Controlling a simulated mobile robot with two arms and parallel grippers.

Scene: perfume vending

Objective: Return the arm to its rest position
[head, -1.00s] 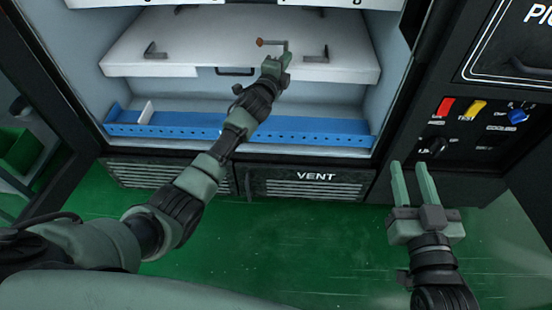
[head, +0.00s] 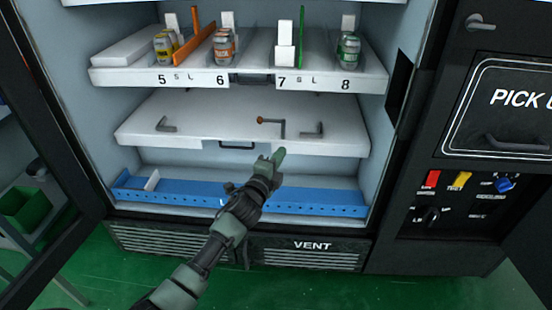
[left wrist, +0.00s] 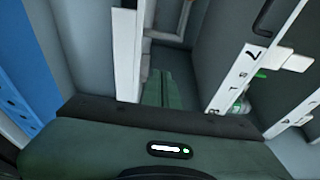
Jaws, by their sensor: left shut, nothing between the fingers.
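My left gripper (head: 278,156) is shut and empty. It is in front of the open vending machine, and in the head view its tip overlaps the front edge of the lower white shelf (head: 200,115). Its closed green fingers also show in the left wrist view (left wrist: 168,90). That shelf carries a thin crank with an orange knob (head: 262,121) and two small grey brackets. My right gripper is out of view.
A blue perforated rail (head: 290,207) runs along the cabinet bottom. The control panel (head: 455,205) is at right. An open door frame stands at left. Green floor lies below.

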